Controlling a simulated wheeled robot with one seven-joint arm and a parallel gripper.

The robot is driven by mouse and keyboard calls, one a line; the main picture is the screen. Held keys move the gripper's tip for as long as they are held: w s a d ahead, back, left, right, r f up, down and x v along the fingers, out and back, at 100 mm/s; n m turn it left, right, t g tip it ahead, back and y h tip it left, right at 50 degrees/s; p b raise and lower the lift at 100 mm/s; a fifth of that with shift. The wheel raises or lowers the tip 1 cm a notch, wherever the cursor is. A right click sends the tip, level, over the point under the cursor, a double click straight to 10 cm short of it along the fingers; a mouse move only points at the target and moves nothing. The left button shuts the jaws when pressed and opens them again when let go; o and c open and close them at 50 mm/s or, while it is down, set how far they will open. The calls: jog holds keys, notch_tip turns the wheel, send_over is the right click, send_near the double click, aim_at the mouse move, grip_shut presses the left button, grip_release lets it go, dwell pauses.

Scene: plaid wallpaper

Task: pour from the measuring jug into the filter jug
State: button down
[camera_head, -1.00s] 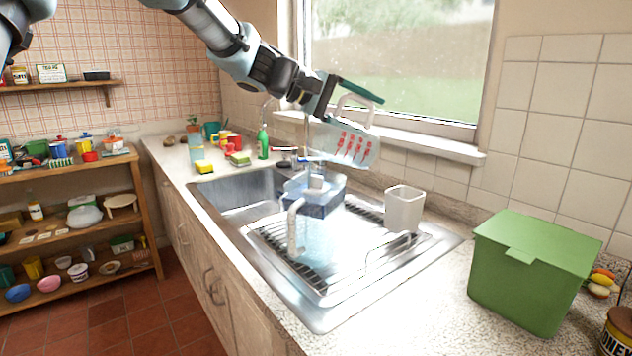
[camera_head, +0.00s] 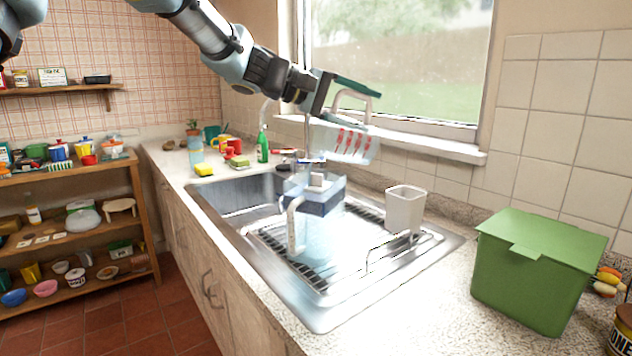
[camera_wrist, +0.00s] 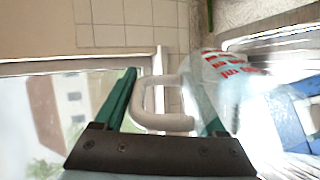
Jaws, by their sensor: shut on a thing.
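The clear measuring jug (camera_head: 350,144) with red markings is tilted in the air, above and to the right of the filter jug. My gripper (camera_head: 362,102) is shut on its white handle; the handle (camera_wrist: 160,122) shows between the green fingers in the wrist view. The filter jug (camera_head: 318,232), clear with a blue upper part and a white handle, stands upright on the drainer. The measuring jug's lower left end is close above the filter jug's top. A thin streak shows there, but I cannot tell whether it is liquid. Part of the filter jug (camera_wrist: 300,120) shows in the wrist view.
A green lidded box (camera_head: 538,268) stands on the counter at right. The sink basin (camera_head: 240,195) is left of the filter jug. A green bottle (camera_head: 262,147) and sponges are behind it.

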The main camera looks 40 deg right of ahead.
jog(key=shift+b, duration=0.4)
jog(key=shift+w+a+r+g+h+b, duration=0.15)
jog(key=shift+a+r+g+h+b, duration=0.25)
jog(key=shift+b, duration=1.2)
